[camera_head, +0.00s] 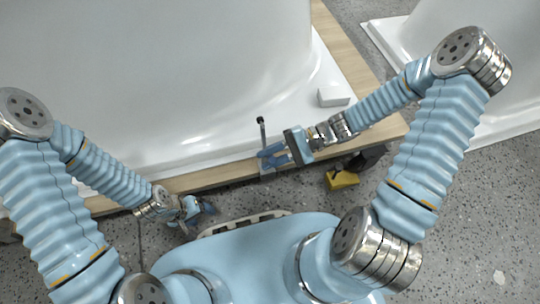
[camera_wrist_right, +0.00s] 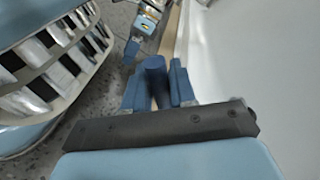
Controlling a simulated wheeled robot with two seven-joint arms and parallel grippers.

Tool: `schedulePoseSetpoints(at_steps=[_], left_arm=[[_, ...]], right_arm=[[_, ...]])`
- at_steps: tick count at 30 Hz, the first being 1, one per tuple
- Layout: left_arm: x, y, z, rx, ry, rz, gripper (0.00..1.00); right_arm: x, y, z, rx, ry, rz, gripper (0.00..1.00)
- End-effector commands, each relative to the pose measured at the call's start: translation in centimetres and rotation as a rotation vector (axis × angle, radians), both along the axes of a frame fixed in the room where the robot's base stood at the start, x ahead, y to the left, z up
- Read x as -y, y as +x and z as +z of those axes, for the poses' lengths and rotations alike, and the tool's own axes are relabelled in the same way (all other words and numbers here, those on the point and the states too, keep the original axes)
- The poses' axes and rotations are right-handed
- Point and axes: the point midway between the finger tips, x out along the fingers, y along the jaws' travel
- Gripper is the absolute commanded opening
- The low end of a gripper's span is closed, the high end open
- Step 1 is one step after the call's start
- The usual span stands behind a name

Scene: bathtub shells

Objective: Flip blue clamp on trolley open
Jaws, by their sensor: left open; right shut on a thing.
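The blue clamp sits at the edge of the wooden trolley (camera_head: 228,172), mostly hidden by my right gripper in the head view. A thin dark bar with a black tip (camera_head: 261,121) stands up there. My right gripper (camera_head: 268,157) reaches in from the right. In the right wrist view, a rounded blue part of the clamp (camera_wrist_right: 155,66) lies between my right gripper's two blue fingers (camera_wrist_right: 156,90), which are shut on it. My left gripper (camera_head: 200,212) is open, low at the left in front of the trolley's edge, apart from the clamp.
A large white bathtub shell (camera_head: 150,80) lies on the trolley behind the clamp. A small white block (camera_head: 333,96) sits on its rim. A yellow and black part (camera_head: 342,179) is below the trolley's corner. Another white shell (camera_head: 490,95) is at the right. Grey speckled floor shows around.

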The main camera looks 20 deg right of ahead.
Motion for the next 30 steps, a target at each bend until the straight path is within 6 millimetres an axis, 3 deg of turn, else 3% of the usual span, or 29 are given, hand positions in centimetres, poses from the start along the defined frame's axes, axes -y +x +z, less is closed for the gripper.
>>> schedulePoseSetpoints(at_steps=[15,16,20,30], left_arm=[[-0.01,0.02,-0.21,0.001,0.000,0.000,0.63],[-0.01,0.01,-0.21,0.001,0.000,0.000,0.63],[-0.01,0.01,-0.21,0.001,0.000,0.000,0.63],[-0.01,0.01,-0.04,0.000,0.000,0.000,0.63]], right_arm=[[0.09,0.01,-0.36,0.022,-0.006,-0.001,0.00],[0.10,0.00,-0.36,0.022,-0.006,-0.001,0.27],[0.07,0.01,-0.31,0.022,-0.005,-0.001,0.46],[0.42,0.10,-0.05,0.022,-0.003,-0.001,0.46]])
